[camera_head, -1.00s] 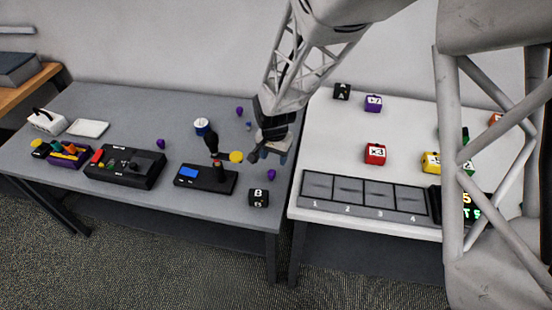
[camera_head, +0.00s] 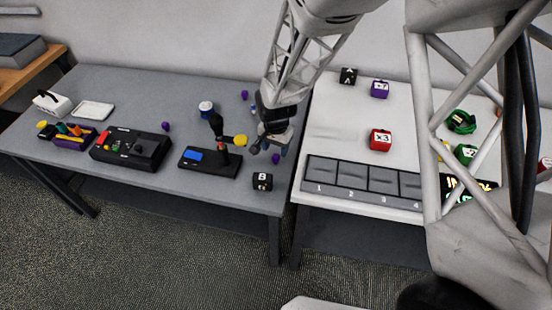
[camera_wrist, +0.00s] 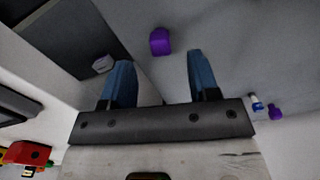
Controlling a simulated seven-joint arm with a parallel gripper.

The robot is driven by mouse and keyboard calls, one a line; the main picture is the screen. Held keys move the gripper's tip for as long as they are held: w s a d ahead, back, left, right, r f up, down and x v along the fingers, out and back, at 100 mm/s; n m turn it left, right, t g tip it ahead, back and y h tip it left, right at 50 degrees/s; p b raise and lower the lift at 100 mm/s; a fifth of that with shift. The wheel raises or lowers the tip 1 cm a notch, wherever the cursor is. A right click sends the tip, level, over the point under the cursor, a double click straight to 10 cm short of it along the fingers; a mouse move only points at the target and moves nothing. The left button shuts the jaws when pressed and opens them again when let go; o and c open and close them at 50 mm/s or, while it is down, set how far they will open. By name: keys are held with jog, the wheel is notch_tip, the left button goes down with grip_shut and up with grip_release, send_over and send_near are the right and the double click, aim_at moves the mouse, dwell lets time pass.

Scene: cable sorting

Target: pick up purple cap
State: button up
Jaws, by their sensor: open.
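A small purple cap (camera_head: 276,158) lies on the grey table near its right edge, just below my gripper (camera_head: 268,147). In the wrist view a purple cap (camera_wrist: 160,41) shows beyond and between the two blue fingertips of my gripper (camera_wrist: 158,62). The fingers are apart with nothing between them, and a gap to the cap is visible. Other purple caps lie at the back of the grey table (camera_head: 245,95) and beside the black control box (camera_head: 165,126). One more purple cap (camera_wrist: 275,112) shows at the right of the wrist view.
A joystick unit (camera_head: 208,162) and a black lettered cube (camera_head: 262,181) stand left of and in front of my gripper. A blue-and-white round container (camera_head: 206,108) stands behind. The white table (camera_head: 335,120) at right bears a red cube (camera_head: 380,140) and a numbered tray (camera_head: 350,185).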

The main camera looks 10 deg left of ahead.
aim_at(276, 156)
jog(key=shift+f, duration=0.1)
jog(key=shift+w+f, duration=0.15)
jog(key=shift+f, duration=2.35)
jog(key=c, duration=1)
jog(key=shift+r, duration=0.1)
jog(key=shift+r, duration=4.9)
